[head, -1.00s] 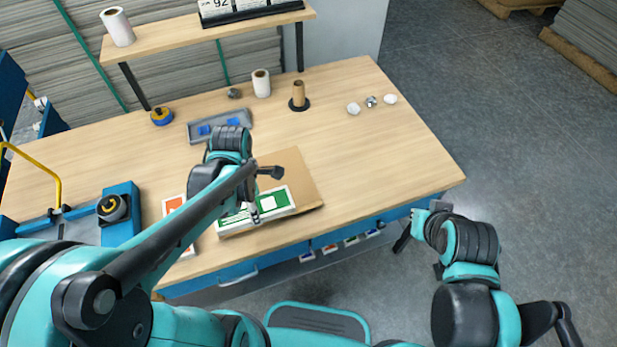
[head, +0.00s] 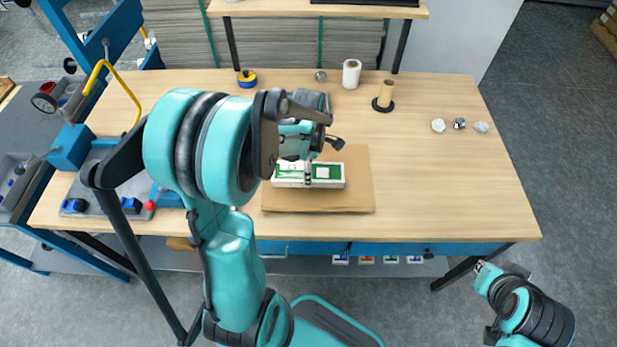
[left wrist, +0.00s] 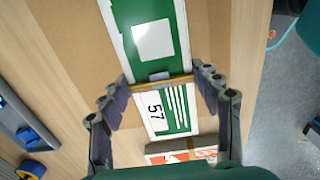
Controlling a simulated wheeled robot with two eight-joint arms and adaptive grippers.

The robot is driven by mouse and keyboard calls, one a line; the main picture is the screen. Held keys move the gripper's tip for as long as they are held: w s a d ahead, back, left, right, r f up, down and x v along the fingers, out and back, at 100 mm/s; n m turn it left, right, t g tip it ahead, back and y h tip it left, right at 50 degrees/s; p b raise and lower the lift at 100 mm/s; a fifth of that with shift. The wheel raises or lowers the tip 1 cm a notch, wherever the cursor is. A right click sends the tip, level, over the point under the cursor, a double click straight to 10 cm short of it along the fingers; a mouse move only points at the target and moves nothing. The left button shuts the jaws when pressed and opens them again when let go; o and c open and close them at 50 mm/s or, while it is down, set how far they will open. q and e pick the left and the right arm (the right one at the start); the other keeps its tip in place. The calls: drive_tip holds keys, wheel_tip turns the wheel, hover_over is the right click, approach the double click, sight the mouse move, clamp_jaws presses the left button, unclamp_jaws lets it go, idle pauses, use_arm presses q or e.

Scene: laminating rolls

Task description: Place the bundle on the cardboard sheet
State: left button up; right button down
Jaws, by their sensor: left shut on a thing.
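The bundle is a long white and green block with a narrow band round its middle. In the head view the bundle (head: 323,174) is over the left and middle part of the brown cardboard sheet (head: 330,201). I cannot tell whether it touches the sheet. My left gripper (head: 308,177) is shut on the bundle from above. In the left wrist view its fingers (left wrist: 160,80) are on both sides of the bundle (left wrist: 153,42) at the band, with the cardboard sheet (left wrist: 215,35) below. My right gripper (head: 486,267) hangs past the table's front right; its fingers are unclear.
An orange and white block (left wrist: 180,156) shows at the bottom of the left wrist view. A brown roll on a black base (head: 384,95), a white roll (head: 351,74) and small pale pieces (head: 438,126) stand farther back. The table (head: 450,190) right of the sheet is clear.

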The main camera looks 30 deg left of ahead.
use_arm(q)
drive_tip(key=shift+f+b, duration=0.8)
drive_tip(key=shift+f, duration=1)
drive_tip(key=shift+f, duration=0.15)
drive_tip(key=o, duration=1.4)
